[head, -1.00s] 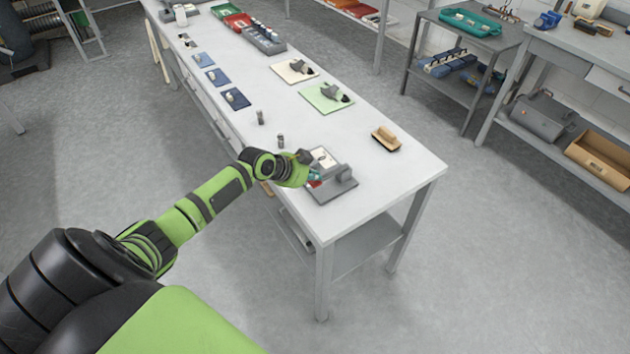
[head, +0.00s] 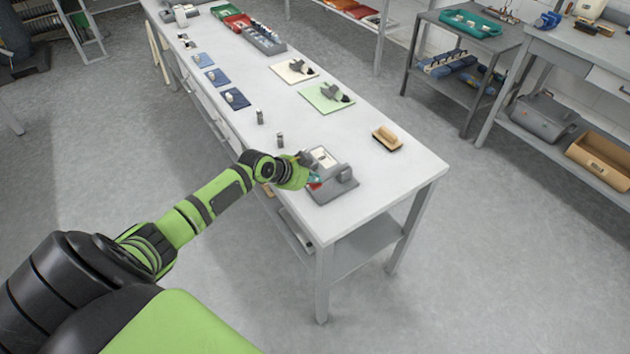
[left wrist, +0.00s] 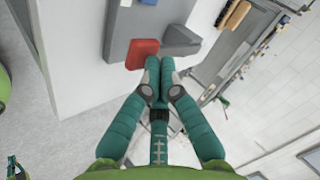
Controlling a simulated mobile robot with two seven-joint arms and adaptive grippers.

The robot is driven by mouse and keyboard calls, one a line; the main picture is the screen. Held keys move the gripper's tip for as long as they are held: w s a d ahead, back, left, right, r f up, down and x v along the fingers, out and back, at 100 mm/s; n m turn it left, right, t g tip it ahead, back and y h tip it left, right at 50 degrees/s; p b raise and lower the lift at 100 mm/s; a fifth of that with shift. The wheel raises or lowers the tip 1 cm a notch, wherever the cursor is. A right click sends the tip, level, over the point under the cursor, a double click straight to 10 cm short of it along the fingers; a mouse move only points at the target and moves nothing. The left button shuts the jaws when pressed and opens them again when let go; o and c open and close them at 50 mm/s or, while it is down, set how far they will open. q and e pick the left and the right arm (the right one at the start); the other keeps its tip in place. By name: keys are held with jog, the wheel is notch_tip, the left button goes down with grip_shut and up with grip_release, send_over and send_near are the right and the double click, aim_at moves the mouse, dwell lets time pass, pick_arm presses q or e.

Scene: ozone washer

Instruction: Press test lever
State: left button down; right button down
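The grey test device (head: 338,188) sits near the front end of the white workbench. It has a pale top panel and a red lever pad (head: 315,186) on its near left side. My left gripper (head: 314,178) is at that side of the device. In the left wrist view the left gripper (left wrist: 160,66) has its teal fingers together with nothing seen between them. Their tips are right beside the lower edge of the red lever pad (left wrist: 142,53); whether they touch it I cannot tell. A grey block (left wrist: 180,42) of the device lies just beyond. My right gripper is not in view.
On the white workbench (head: 385,185), a wooden brush (head: 387,139) lies right of the device. Two small metal cylinders (head: 280,139) stand behind it. Green (head: 325,98) and cream mats with parts lie farther back. The front right corner of the bench is clear.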

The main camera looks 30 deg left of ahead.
pick_arm(q)
jog(key=shift+s+f+b, duration=0.1)
jog(key=shift+f+b, duration=0.6)
jog(key=shift+f, duration=0.25)
dwell(0.4)
jog(key=shift+r, duration=0.1)
dwell(0.5)
jog(key=shift+r+p, duration=1.45)
jog(key=shift+r, duration=0.4)
notch_tip(320, 180, up, 5)
jog(key=p, duration=0.4)
